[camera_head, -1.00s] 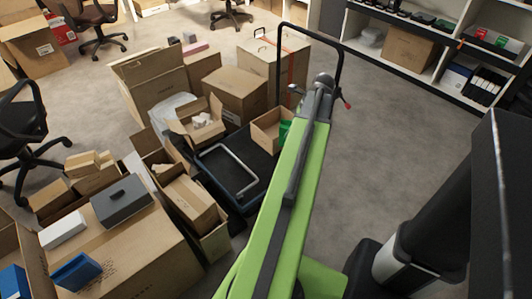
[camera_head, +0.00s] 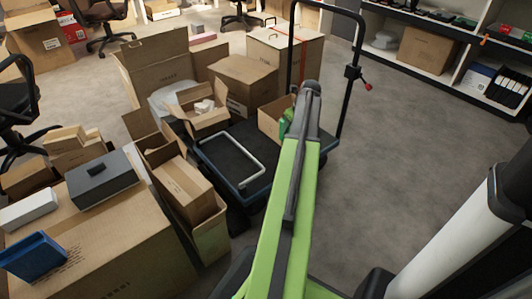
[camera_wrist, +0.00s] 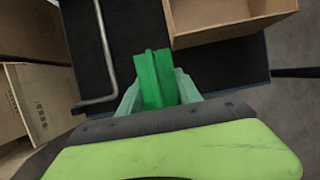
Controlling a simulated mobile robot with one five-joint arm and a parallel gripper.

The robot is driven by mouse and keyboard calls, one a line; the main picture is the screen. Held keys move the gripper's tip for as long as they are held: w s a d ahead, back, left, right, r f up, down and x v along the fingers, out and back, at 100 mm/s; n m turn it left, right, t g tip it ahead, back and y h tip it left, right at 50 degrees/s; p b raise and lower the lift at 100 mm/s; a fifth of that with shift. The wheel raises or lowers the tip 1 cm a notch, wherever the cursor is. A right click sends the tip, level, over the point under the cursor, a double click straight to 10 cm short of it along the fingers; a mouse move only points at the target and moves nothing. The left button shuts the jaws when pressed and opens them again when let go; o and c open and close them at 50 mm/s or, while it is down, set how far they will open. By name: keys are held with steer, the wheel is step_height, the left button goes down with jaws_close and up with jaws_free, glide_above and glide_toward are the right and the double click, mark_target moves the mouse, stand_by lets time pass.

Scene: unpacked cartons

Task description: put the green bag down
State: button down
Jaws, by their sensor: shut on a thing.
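My gripper (camera_wrist: 158,90) is shut on the green bag (camera_wrist: 154,74), which stands up between its two pale fingers in the wrist view. Below it is the dark deck of a trolley (camera_wrist: 88,30); I cannot tell whether the bag touches the deck. In the head view a bit of the green bag (camera_head: 286,121) shows just left of my arm's end, in front of a small open carton (camera_head: 270,122). My arm hides the gripper there. In the wrist view that carton (camera_wrist: 220,35) is just right of and beyond the bag.
A bent metal bar (camera_wrist: 108,60) lies on the deck left of the bag. The trolley's black upright handle (camera_head: 345,95) stands behind my arm. Cartons (camera_head: 245,82) crowd the left and back. The floor (camera_head: 410,150) to the right is clear.

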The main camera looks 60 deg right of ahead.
steer(key=w+f+b, duration=0.3)
steer(key=w, duration=0.1)
steer(key=w+a+f+b, duration=0.1)
steer(key=w+f+b, duration=0.2)
steer(key=f+b, duration=0.1)
steer(key=w+f+b, duration=0.4)
steer(key=shift+w+a+f, duration=0.25)
steer(key=shift+w+a, duration=0.05)
steer(key=shift+r, duration=0.3)
steer(key=shift+f, duration=0.25)
steer(key=c, duration=0.8)
jaws_free()
steer(key=shift+r, duration=0.1)
steer(key=shift+c, duration=0.2)
